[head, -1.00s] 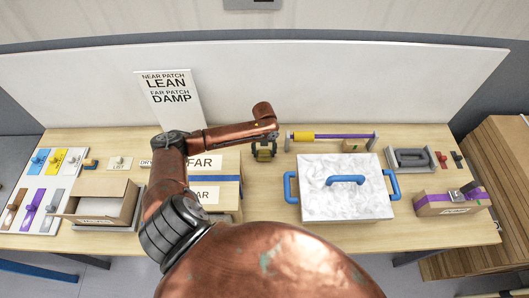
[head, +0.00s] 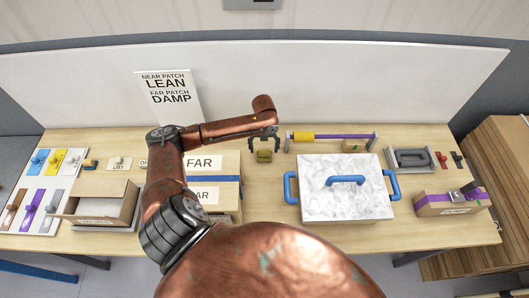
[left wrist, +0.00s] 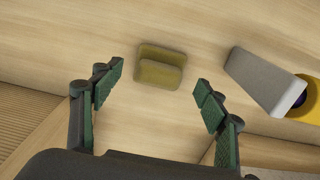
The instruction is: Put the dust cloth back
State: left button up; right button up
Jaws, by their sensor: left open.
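The dust cloth, seemingly the small olive-yellow folded piece (head: 264,156), rests on the bare wooden table near its back, left of the yellow and purple roller. In the left wrist view the cloth (left wrist: 161,68) lies between and just beyond my fingertips, with a clear gap on both sides. My left gripper (head: 264,146) is open and empty, hanging just above the cloth. Its spread green-padded fingers also show in the left wrist view (left wrist: 160,84). My right gripper is out of view.
A roller on a stand (head: 330,136) is close to the right of the cloth. A white marbled panel with blue handles (head: 318,200) stands front right. Boxes marked FAR (head: 229,165) are left, partly behind my arm. An open carton (head: 130,203) stands farther left.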

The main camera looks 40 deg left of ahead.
aim_at(264, 151)
pick_arm(q)
notch_tip(264, 151, up, 8)
jog(key=shift+r, duration=0.25)
